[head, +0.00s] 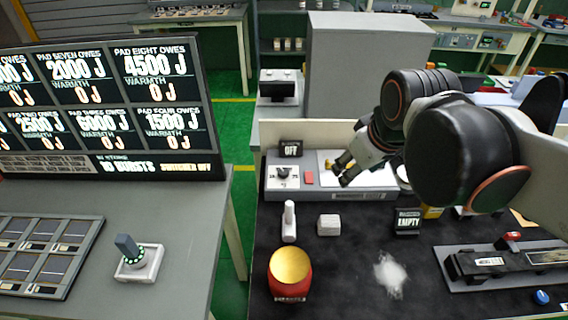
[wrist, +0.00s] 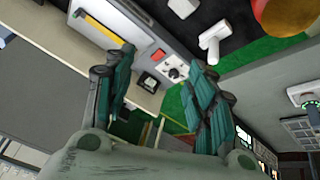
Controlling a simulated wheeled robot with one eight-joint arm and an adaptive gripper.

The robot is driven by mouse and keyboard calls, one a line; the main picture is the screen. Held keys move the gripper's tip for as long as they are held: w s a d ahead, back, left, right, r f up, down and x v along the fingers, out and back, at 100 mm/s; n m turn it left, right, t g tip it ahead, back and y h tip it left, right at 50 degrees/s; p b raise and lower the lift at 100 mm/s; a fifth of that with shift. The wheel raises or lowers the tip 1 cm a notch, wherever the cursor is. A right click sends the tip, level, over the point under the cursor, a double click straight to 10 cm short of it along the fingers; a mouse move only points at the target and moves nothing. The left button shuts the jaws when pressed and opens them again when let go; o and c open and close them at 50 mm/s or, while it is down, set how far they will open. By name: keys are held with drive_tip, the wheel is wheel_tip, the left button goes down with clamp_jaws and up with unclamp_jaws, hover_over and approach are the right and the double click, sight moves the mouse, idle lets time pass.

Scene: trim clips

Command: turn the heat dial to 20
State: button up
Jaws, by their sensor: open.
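A dial with a dark pointer (head: 284,175) sits on the left end of a grey unit (head: 345,195) at the back of the dark bench. Its scale marks are too small to read. A small sign reading OFF (head: 290,149) stands behind it, and a red button (head: 309,178) is at its right. My gripper (head: 342,172) is open and empty, above the unit and to the right of the dial. In the wrist view the dial (wrist: 174,72) shows between the spread fingers (wrist: 161,58), apart from them.
A white handled piece (head: 289,222), a white block (head: 329,225) and a red pot with a gold top (head: 290,274) stand in front of the unit. An EMPTY sign (head: 407,221) stands right.

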drive_tip(key=w+a+n+g+p, duration=0.1)
drive_tip(key=w+a+n+p, duration=0.1)
drive_tip(key=w+a+n, duration=0.3)
drive_tip(key=w+a+n+g+p, duration=0.1)
drive_tip(key=w+n+g+p, duration=0.1)
drive_tip(key=w, duration=0.5)
drive_tip(key=n+g+p, duration=0.2)
drive_tip(key=n+p, duration=0.1)
drive_tip(key=n, duration=0.5)
hover_over(284, 171)
wheel_tip(284, 171, down, 8)
wheel_tip(284, 171, down, 14)
drive_tip(key=shift+w+r+b, duration=0.1)
drive_tip(key=shift+r+b, duration=0.1)
drive_tip(key=shift+b, duration=0.75)
drive_tip(key=c, duration=1.1)
